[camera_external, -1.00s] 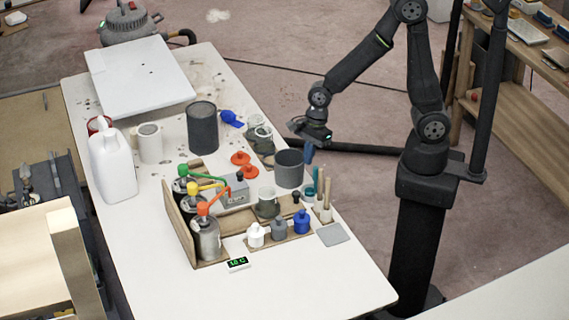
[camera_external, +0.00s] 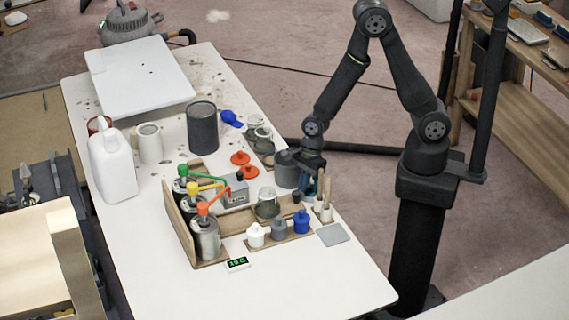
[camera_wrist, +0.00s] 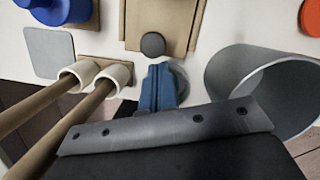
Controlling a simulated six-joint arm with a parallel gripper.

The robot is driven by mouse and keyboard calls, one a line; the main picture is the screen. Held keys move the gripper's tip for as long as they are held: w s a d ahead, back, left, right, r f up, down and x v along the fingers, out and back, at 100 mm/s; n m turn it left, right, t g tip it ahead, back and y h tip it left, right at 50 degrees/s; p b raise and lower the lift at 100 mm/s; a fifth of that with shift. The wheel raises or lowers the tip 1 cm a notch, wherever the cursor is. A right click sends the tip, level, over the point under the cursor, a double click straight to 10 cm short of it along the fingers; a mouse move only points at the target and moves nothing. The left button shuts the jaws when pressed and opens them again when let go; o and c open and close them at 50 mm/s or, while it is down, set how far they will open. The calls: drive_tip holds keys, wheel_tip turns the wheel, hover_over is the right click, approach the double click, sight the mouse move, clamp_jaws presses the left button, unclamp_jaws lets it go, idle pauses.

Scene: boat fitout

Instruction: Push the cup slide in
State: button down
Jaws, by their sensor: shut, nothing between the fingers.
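The cup slide is a flat wooden board (camera_external: 287,203) with a dark round knob (camera_external: 296,196) at its right end. A glass cup (camera_external: 267,203) stands at its left end. In the wrist view the slide board (camera_wrist: 180,25) runs off the top edge, and its knob (camera_wrist: 153,44) faces me. My gripper (camera_external: 309,187) is low over the table's right edge, just right of the knob. Its blue fingers (camera_wrist: 158,72) are shut and empty, pointing at the knob. A small gap seems to show between them; contact cannot be told.
A grey pot (camera_external: 286,172) stands close by my gripper and shows at right in the wrist view (camera_wrist: 285,90). Wooden sticks in white holders (camera_external: 325,212) stand on the other side.

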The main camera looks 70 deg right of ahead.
sight(264, 193)
drive_tip(key=shift+f, duration=0.1)
idle(0.3)
drive_tip(key=w+a, duration=0.9)
drive_tip(key=shift+w+a, duration=0.15)
drive_tip(key=shift+w, duration=0.05)
drive_tip(key=shift+w+a, duration=0.25)
drive_tip(key=shift+a, duration=0.1)
drive_tip(key=v, duration=1)
drive_tip(key=shift+s+d, duration=0.15)
drive_tip(key=shift+d, duration=0.1)
drive_tip(key=shift+f, duration=0.1)
drive_tip(key=x, duration=0.8)
drive_tip(key=shift+a+f, duration=0.15)
drive_tip(key=shift+f, duration=0.45)
